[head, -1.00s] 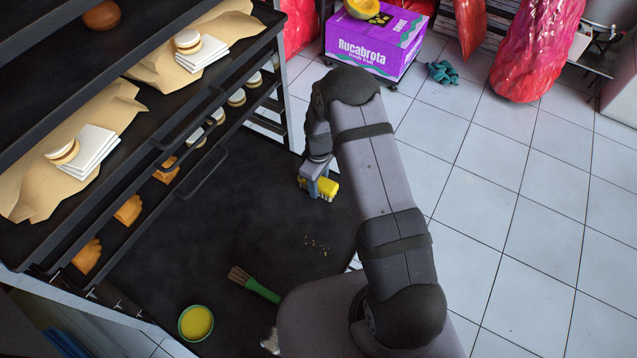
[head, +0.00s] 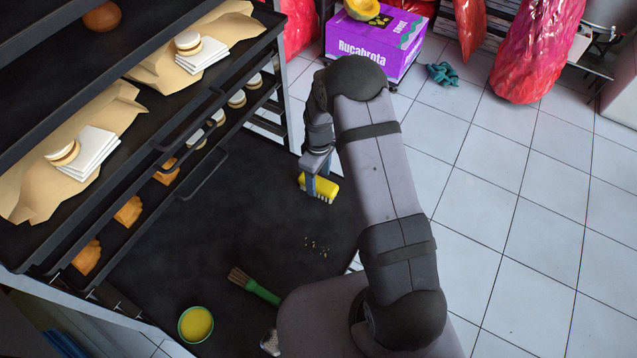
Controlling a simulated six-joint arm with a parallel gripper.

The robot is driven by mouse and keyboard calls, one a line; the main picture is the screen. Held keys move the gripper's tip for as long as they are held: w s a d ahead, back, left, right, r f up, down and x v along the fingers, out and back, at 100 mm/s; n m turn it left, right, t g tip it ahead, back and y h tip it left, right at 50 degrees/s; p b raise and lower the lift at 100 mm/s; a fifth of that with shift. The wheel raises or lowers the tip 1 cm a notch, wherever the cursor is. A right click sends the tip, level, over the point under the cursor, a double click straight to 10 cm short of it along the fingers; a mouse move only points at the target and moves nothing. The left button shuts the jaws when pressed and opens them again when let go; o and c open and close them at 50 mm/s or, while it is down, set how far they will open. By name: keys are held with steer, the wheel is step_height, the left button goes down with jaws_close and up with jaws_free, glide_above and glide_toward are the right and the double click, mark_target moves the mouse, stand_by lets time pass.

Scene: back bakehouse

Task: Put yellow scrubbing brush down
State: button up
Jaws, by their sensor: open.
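The yellow scrubbing brush (head: 327,188) rests on the dark tray surface, near its far right edge, with its pale bristles facing the front. My gripper (head: 311,186) is open, with its fingers at the brush's left part. One blue-grey finger shows in front of the brush; the other is mostly hidden. I cannot tell whether the fingers touch the brush.
A green-handled pastry brush (head: 256,285), a green bowl of yellow liquid (head: 196,324) and scattered crumbs (head: 317,244) are on the dark surface (head: 220,230). A rack with trays (head: 110,225) stands at the left. A purple box (head: 372,48) stands behind.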

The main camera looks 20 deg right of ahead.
mark_target(319, 183)
step_height(319, 183, up, 8)
steer(key=shift+f, duration=0.1)
steer(key=s+r+m, duration=0.4)
steer(key=s+r, duration=0.1)
steer(key=s, duration=0.6)
steer(key=s+r+m, duration=0.5)
steer(key=s+r, duration=0.1)
steer(key=s, duration=0.6)
steer(key=shift+r, duration=0.25)
step_height(319, 183, up, 16)
steer(key=p, duration=1.5)
steer(key=shift+f+p, duration=0.15)
steer(key=shift+p, duration=0.15)
steer(key=shift+o, duration=0.4)
